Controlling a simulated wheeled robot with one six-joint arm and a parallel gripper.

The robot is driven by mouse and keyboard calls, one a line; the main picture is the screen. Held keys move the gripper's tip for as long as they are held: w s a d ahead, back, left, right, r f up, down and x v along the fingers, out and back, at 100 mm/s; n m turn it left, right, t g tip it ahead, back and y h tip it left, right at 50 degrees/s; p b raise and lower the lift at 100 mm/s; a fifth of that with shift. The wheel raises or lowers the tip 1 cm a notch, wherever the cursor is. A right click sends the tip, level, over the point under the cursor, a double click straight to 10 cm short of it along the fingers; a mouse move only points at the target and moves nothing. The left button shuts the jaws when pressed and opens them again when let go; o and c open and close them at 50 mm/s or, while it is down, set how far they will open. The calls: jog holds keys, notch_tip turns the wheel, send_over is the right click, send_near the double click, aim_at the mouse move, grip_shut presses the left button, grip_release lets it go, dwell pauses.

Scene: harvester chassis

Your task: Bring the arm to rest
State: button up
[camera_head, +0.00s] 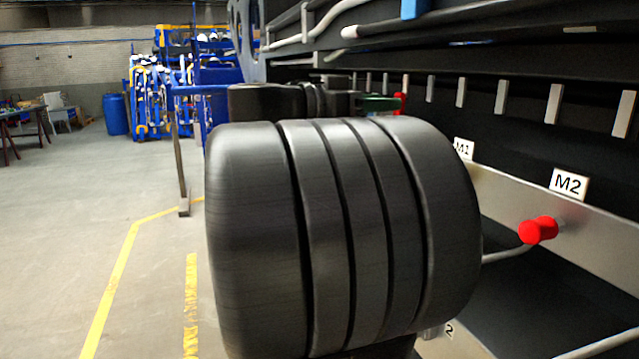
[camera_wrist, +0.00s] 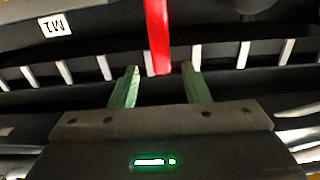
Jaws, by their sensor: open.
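My gripper (camera_wrist: 160,84) is open, with its two green fingers apart in the wrist view. A red bar-shaped part (camera_wrist: 157,36) comes down from the top of that view, and its lower end shows between the fingertips. There are gaps on both sides of it, and I cannot tell its depth relative to the tips. In the head view my arm fills the middle and hides most of the gripper. A bit of green shows behind it, with a small red part (camera_head: 404,83) beside it.
The dark chassis (camera_head: 500,95) with a row of metal slats runs along the right. A red knob (camera_head: 538,230) sits below the M2 label (camera_head: 569,184). The M1 label (camera_head: 463,149) is partly hidden; it shows upside down in the wrist view (camera_wrist: 55,25). Open floor (camera_head: 60,220) lies left.

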aim_at(404, 102)
jog(key=shift+p+x, duration=0.45)
jog(key=shift+x, duration=2.85)
jog(key=shift+f, duration=0.1)
jog(key=b+v, duration=0.2)
jog(key=v, duration=1.2)
jog(key=p+x, duration=0.2)
jog(key=x, duration=1.2)
jog(key=shift+d, duration=0.15)
jog(key=shift+w+r+p, duration=0.15)
jog(key=shift+r+p, duration=0.1)
jog(key=shift+p, duration=0.55)
jog(key=n+p, duration=0.1)
jog(key=p, duration=0.2)
jog(key=shift+w+a, duration=0.3)
jog(key=shift+w, duration=0.05)
jog(key=shift+w+a+f+n+p, duration=0.15)
jog(key=shift+f+n+p, duration=0.15)
jog(key=shift+p, duration=0.35)
